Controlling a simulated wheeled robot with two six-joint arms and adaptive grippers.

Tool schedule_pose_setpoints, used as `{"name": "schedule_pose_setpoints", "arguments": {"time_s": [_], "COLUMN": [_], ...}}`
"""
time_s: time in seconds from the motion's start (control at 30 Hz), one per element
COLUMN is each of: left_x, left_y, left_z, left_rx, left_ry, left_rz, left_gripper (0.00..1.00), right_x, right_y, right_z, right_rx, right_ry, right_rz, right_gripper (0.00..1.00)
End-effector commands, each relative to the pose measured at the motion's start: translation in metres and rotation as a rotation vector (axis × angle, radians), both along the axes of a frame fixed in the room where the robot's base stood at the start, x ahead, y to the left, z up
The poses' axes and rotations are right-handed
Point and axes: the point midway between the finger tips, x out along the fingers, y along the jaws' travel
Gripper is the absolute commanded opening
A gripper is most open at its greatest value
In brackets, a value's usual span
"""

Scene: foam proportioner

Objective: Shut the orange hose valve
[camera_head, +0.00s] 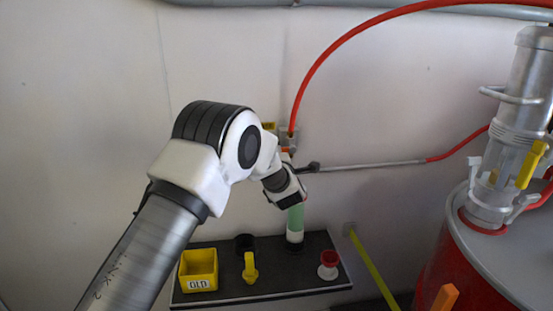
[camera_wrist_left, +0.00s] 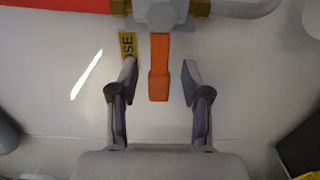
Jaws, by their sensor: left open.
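The orange hose valve handle (camera_wrist_left: 159,68) hangs straight down from a grey valve body (camera_wrist_left: 160,12) on the wall. In the head view only a small orange bit (camera_head: 287,150) of it shows above my left wrist, below the valve body (camera_head: 288,137). My left gripper (camera_wrist_left: 160,70) is open, with one finger on each side of the handle and a visible gap to both. Its depth relative to the handle is hard to tell. In the head view its fingers are mostly hidden by my wrist. My right gripper is in neither view.
A red hose (camera_head: 340,45) arches from the valve. A grey wand (camera_head: 375,165) lies close on the right. Below is a dark shelf (camera_head: 300,285) with a yellow bin (camera_head: 198,269), a green-and-white bottle (camera_head: 295,222) and a red-topped item (camera_head: 328,264). A red drum (camera_head: 460,265) stands right.

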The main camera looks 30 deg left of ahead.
Motion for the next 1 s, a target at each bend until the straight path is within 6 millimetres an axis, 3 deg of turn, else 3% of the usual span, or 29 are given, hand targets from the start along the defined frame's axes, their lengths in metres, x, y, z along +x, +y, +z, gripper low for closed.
{"name": "schedule_pose_setpoints", "arguments": {"time_s": [0.3, 0.47, 1.0], "left_x": [-0.063, -0.085, -0.091], "left_y": [-0.045, -0.06, -0.062], "left_z": [0.002, 0.001, 0.0], "left_rx": [0.007, 0.005, 0.003], "left_ry": [0.001, 0.0, 0.001], "left_rz": [-0.004, -0.003, -0.001], "left_gripper": [0.48, 0.48, 0.48], "right_x": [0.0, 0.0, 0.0], "right_y": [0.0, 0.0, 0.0], "right_z": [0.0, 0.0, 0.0], "right_rx": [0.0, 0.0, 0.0], "right_ry": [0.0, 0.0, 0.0], "right_rz": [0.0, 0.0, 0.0], "right_gripper": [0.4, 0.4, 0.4]}}
